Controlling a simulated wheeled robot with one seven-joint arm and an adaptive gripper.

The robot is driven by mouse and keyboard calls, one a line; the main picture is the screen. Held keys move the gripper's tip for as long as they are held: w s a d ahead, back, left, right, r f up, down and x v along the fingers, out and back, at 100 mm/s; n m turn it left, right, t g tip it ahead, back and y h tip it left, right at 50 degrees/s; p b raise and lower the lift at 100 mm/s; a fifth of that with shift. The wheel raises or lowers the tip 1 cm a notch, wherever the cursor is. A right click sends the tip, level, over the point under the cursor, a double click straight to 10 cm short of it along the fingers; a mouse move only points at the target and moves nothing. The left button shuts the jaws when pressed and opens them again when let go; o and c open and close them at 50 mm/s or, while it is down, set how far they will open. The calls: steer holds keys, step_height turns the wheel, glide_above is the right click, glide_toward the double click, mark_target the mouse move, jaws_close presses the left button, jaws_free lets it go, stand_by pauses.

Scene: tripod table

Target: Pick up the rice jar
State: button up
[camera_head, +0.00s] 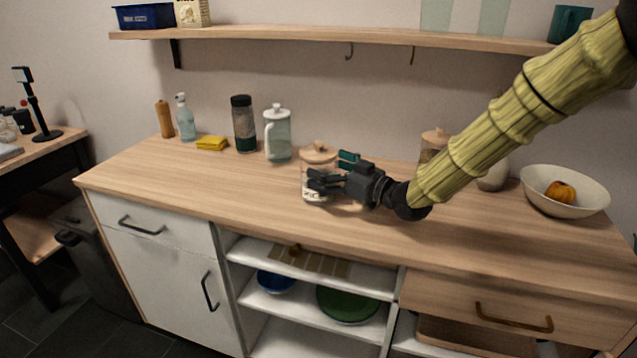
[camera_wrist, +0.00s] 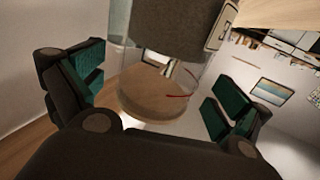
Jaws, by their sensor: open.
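A clear glass jar with a round pale wooden lid, which I take to be the rice jar (camera_head: 318,153), stands upright on the wooden counter (camera_head: 230,188). White shows low on its front. My gripper (camera_head: 331,171) is open and reaches the jar from the right, one finger in front of it and one behind. In the wrist view the wooden lid (camera_wrist: 158,98) and clear glass lie between the open fingers of my gripper (camera_wrist: 155,80). A gap shows on both sides there. Part of the jar's body is hidden by the near finger.
A glass pitcher (camera_head: 278,137), a dark-lidded bottle (camera_head: 243,125), a yellow sponge (camera_head: 211,143) and a spray bottle (camera_head: 185,120) stand to the left. Another wooden-lidded jar (camera_head: 433,140) stands behind my arm. A bowl (camera_head: 565,198) with an orange item is at right. The front left counter is clear.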

steer(key=shift+x, duration=1.4)
steer(key=c, duration=1.5)
steer(key=shift+c, duration=0.3)
